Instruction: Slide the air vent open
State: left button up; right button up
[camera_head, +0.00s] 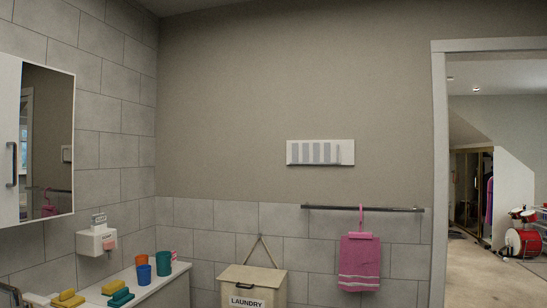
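The air vent (295,153) is a white rectangular plate on the beige wall, above the towel rail and right of the picture's middle. It has several upright grey slats or slots and a small raised tab (339,154) near its right end. At this size I cannot tell how far the slots are open. Neither of my grippers is clearly in view. A dark grey part at the bottom left corner is too cut off to identify.
A towel rail (395,209) with a pink towel (360,262) hangs below the vent. A white counter (172,285) with cups and sponges is at left, under a mirrored cabinet (48,145). A doorway opens at right.

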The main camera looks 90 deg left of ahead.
aim_at(305, 145)
jog(key=u, duration=2.55)
jog(key=i+j, duration=0.1)
jog(key=i, duration=0.2)
jog(key=i+j, duration=0.1)
jog(key=i, duration=0.2)
jog(key=z, duration=0.05)
